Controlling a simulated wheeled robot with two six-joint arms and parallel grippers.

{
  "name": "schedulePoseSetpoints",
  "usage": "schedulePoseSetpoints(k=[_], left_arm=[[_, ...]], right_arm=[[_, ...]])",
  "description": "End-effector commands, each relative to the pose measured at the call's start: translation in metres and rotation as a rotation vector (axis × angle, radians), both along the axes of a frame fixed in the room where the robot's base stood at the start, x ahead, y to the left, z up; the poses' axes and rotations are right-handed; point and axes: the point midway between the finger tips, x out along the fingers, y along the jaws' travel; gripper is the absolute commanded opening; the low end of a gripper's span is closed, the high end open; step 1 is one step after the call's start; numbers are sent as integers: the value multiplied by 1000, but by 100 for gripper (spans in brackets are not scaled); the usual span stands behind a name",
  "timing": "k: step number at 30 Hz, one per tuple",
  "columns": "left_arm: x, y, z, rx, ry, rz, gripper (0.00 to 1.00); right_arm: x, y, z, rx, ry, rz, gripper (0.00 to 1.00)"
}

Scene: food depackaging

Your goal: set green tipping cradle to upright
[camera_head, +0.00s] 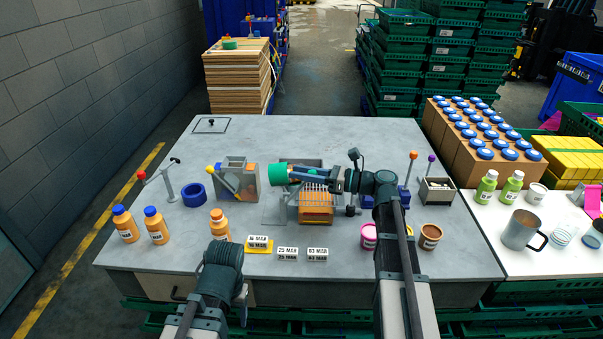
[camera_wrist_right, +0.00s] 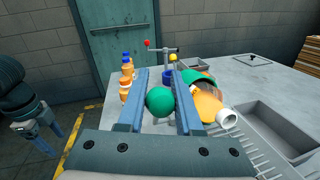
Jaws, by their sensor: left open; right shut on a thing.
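The green tipping cradle (camera_head: 277,174) is at the middle of the bench. In the right wrist view the cradle (camera_wrist_right: 208,76) lies tipped over, with an orange bottle (camera_wrist_right: 207,106) in it whose white neck slants down over a metal grid. My right gripper (camera_head: 318,175) reaches in from the right. In its wrist view the fingers (camera_wrist_right: 160,100) are shut on a green ball knob (camera_wrist_right: 160,101) beside the cradle. The knob's link to the cradle is hidden. My left gripper (camera_head: 242,300) is open and apart at the bench's front edge, its fingers barely seen.
A grey box with a yellow-knobbed lever (camera_head: 236,180) and a blue ring (camera_head: 194,194) are to the left. Orange bottles (camera_head: 157,226) and label blocks (camera_head: 288,253) line the front.

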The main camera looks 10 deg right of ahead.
Motion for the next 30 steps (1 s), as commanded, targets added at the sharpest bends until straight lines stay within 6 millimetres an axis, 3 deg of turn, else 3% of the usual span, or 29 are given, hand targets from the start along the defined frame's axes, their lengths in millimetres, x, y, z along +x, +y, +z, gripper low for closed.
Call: schedulePoseSetpoints(k=[22,30], left_arm=[[0,0,1,0,0,0,64],[0,0,17,0,0,0,64]], right_arm=[[0,0,1,-2,1,-1,0],[2,6,6,-46,14,0,0]])
